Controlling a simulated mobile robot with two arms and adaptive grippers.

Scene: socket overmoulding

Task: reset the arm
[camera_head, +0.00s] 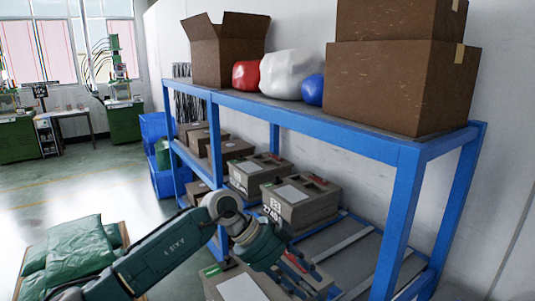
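My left arm (168,258) comes in from the lower left and reaches to the blue shelf rack. It is bent at the wrist, with a green wrist link (262,248). My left gripper (308,275) is at the arm's end, low in front of the rack, close to the boxes on a lower shelf. It is small and dark against them, so I cannot tell whether its fingers are open or shut, or whether it touches a box. My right arm and gripper are not in view.
The blue rack (403,215) holds cardboard boxes (398,85), red, white and blue bags on top, and grey-brown boxes (300,203) below. Green sacks (75,252) lie at lower left. Blue crates (157,127) stand beyond the rack. The floor (70,190) at left is clear.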

